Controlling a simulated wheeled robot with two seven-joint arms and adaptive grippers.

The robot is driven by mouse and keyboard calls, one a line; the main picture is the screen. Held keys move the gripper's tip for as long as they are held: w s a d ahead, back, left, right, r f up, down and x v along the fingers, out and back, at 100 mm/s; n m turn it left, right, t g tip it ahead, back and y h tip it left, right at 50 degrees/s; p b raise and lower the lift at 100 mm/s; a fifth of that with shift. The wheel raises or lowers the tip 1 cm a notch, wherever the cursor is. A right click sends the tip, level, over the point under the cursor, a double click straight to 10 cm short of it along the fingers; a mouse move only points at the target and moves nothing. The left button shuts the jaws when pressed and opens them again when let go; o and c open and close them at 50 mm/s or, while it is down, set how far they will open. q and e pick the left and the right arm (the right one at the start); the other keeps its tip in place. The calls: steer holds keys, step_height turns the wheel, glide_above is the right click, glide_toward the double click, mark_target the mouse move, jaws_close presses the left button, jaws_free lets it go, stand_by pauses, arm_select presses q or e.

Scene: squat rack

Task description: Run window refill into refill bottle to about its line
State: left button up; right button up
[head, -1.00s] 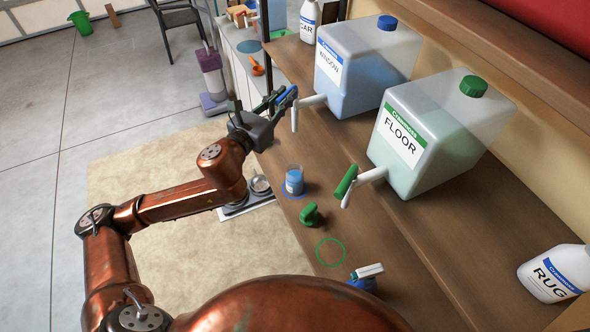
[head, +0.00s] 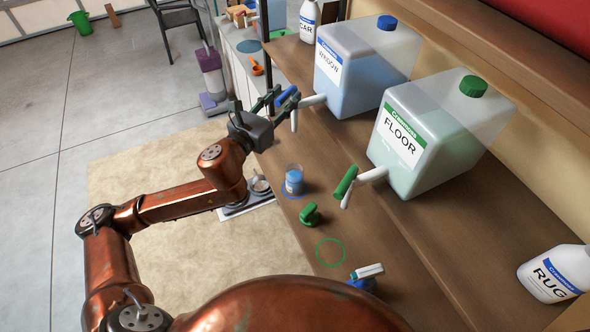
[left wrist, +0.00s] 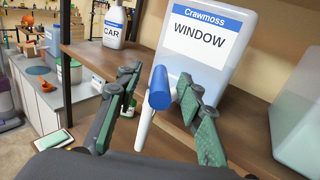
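The window refill jug (head: 345,95) is a translucent container with blue liquid, a blue cap and a white "WINDOW" label. Its white tap has a blue handle (left wrist: 160,88) and a white spout (left wrist: 145,128). My left gripper (head: 281,99) is at this tap. In the left wrist view its fingers stand apart on either side of the blue handle, with gaps visible. The refill bottle (head: 294,184), small and clear with blue liquid inside, stands on a blue ring at the shelf's front edge. Its fill line is too small to read. My right gripper is not in view.
The floor refill jug (head: 435,140), with green cap and handle, stands to the right. A green spray top (head: 310,215), an empty green ring (head: 331,252) and a blue-and-white spray top (head: 366,275) are nearer. Rug (head: 552,274) and car (head: 309,20) bottles stand at the shelf's ends.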

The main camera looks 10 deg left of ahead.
mark_target(275, 105)
arm_select(q)
steer(key=shift+p+v, duration=0.3)
steer(key=shift+v, duration=0.9)
steer(key=shift+p+v, duration=0.35)
steer(key=shift+v, duration=1.95)
steer(key=shift+r, duration=0.1)
